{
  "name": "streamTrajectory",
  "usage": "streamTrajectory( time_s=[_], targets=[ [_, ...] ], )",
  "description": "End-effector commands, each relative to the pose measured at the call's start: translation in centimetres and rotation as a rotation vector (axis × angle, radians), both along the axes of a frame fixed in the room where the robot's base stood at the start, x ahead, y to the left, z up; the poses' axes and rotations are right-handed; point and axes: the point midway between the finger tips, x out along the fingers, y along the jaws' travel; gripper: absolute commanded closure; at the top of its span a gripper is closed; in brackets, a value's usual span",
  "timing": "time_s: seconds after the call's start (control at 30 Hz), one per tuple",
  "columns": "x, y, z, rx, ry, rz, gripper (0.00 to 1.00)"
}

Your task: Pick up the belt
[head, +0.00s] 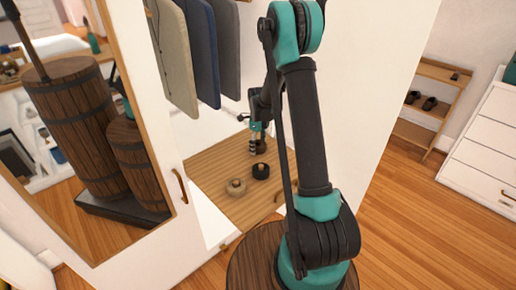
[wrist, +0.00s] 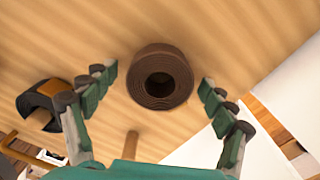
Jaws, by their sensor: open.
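A dark brown rolled belt (wrist: 160,55) lies on the light wooden shelf board in the wrist view, its coil hole facing me. My gripper (wrist: 158,76) is open, with one finger on each side of the roll and nothing held between them. Gaps show between the fingers and the roll. In the head view my gripper (head: 254,148) is low inside the wardrobe, at the brown roll (head: 263,147), which it partly hides. A black rolled belt (head: 261,172) and a tan rolled belt (head: 236,187) lie nearer on the same board.
The wooden board (head: 208,172) is inside a white wardrobe. Hanging clothes (head: 203,55) are above it. A mirrored door (head: 135,110) stands open on the left, and a white panel (head: 375,70) is on the right. The black roll (wrist: 38,98) is left of my fingers.

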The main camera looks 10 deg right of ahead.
Motion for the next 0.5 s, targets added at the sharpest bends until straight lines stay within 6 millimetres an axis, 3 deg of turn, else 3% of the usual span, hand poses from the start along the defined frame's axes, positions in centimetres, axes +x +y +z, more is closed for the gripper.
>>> streamTrajectory(
  time_s=[0.07,0.5],
  targets=[
    [0.0,0.0,0.02,0.0,0.0,0.0,0.18],
    [-0.01,-0.01,0.05,0.0,0.0,0.0,0.73]
  ],
)
